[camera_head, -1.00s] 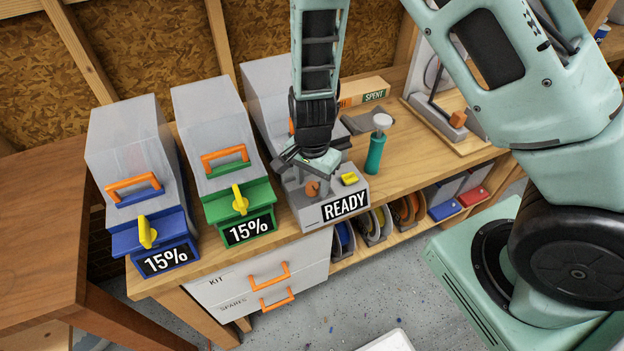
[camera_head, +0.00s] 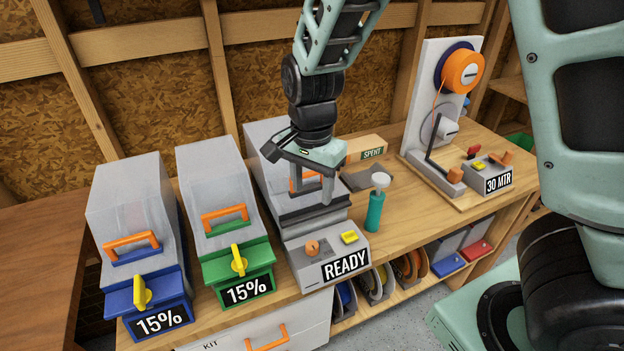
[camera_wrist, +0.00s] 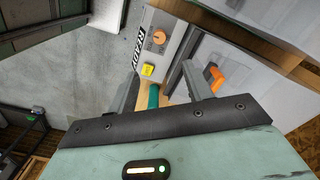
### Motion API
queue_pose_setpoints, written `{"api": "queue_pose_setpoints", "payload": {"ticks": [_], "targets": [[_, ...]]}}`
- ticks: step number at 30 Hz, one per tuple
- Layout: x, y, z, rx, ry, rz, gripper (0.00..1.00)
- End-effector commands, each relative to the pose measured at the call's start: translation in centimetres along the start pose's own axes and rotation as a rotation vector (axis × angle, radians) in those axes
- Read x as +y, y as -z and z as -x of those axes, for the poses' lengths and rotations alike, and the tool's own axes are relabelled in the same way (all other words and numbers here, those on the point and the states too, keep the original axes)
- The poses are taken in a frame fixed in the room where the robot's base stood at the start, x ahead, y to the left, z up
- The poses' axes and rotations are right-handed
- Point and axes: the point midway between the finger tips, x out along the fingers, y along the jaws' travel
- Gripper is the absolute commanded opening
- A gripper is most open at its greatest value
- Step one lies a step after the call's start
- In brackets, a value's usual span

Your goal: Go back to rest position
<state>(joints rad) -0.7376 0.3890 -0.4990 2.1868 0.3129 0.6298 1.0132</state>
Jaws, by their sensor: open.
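My gripper (camera_head: 312,185) is open and empty, hanging above the grey machine (camera_head: 318,236) whose sign reads READY. Its two fingers point down over the machine's upper part, with an orange handle behind them. In the wrist view, my gripper (camera_wrist: 167,95) has its fingers spread apart with nothing held between them. The READY panel (camera_wrist: 157,45), with its orange knob and yellow button, lies past the fingertips.
A blue-fronted box (camera_head: 146,291) and a green-fronted box (camera_head: 237,268), both signed 15%, stand left. A teal bottle (camera_head: 374,212) stands right of the machine. A spool stand (camera_head: 425,110) with a 30 MTR sign is farther right.

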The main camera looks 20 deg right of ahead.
Motion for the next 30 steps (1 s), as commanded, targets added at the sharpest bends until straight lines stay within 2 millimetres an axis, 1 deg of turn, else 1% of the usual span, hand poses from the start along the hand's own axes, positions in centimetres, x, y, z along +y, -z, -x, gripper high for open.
{"api": "queue_pose_setpoints", "payload": {"ticks": [3, 6, 20, 23, 25, 26, 27, 29, 30], "targets": [[0.0, 0.0, 0.8, 0.000, 0.001, 0.000, 0.50], [0.0, 0.0, 1.0, 0.000, 0.000, 0.000, 0.50], [0.1, -0.1, 1.0, -0.002, 0.000, 0.008, 0.50], [0.6, -1.5, 0.9, -0.026, 0.003, 0.093, 0.50], [1.4, -3.4, 0.9, -0.056, 0.010, 0.222, 0.50], [1.9, -4.4, 1.0, -0.070, 0.016, 0.297, 0.50], [2.7, -5.9, 1.1, -0.086, 0.025, 0.411, 0.50], [4.1, -8.2, 1.3, -0.105, 0.042, 0.600, 0.50], [5.1, -9.6, 1.5, -0.110, 0.054, 0.731, 0.50]]}}
